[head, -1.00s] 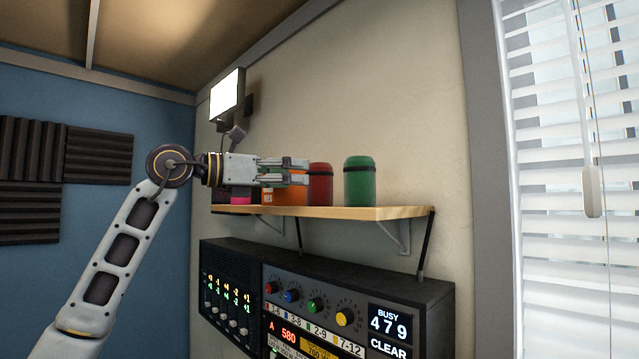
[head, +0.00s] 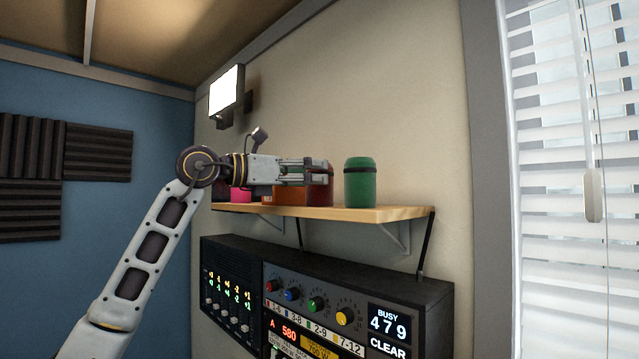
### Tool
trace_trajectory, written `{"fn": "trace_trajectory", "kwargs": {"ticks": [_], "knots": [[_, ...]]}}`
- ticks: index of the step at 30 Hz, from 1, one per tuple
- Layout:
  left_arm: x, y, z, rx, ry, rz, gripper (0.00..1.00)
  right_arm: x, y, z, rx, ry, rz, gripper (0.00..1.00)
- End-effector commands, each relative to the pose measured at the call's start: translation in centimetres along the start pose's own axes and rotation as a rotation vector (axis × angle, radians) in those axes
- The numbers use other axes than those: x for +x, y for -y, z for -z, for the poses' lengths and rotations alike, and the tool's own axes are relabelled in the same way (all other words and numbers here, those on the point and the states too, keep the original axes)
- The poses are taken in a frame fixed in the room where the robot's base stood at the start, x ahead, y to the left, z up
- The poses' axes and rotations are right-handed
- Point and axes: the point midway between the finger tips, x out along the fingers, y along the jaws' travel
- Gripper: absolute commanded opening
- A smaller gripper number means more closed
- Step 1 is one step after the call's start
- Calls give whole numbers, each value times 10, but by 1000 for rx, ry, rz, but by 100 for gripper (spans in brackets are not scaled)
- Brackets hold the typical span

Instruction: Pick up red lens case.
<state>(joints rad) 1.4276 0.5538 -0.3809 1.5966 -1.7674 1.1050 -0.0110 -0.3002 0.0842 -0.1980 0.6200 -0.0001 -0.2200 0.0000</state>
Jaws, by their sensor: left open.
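The red lens case (head: 318,193) stands upright on the wooden shelf (head: 390,213), between an orange-brown box and the green case. My left gripper (head: 322,170) is open at the upper part of the red case, its fingers pointing right. The fingers overlap the case in the view and hide part of its top. I cannot tell whether they touch it. My right gripper is not in view.
A green case (head: 360,183) stands close to the right of the red one. An orange-brown box (head: 288,196) and a pink item (head: 241,195) stand to the left. Rack equipment (head: 330,290) is below the shelf. A lit panel (head: 226,91) hangs on the wall.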

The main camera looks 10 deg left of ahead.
Motion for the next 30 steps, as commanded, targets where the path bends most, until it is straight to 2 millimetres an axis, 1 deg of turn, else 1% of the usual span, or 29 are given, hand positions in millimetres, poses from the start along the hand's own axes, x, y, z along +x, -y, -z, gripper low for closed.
{"fn": "trace_trajectory", "kwargs": {"ticks": [1, 4, 9, 18, 24, 25, 30], "knots": [[6, 1, -3, -1, 0, 3, 79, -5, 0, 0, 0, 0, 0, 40], [16, 0, -3, -2, -1, 2, 79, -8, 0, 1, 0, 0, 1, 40], [28, 0, -2, -1, -2, 1, 79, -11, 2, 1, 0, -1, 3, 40], [30, 0, -1, -1, -2, 0, 79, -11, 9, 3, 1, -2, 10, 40], [29, 0, -1, -1, -2, 0, 79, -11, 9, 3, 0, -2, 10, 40], [29, 0, -1, -1, -2, 0, 78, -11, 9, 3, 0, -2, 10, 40], [29, 0, -1, -1, -2, 0, 56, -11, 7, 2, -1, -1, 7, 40]]}}
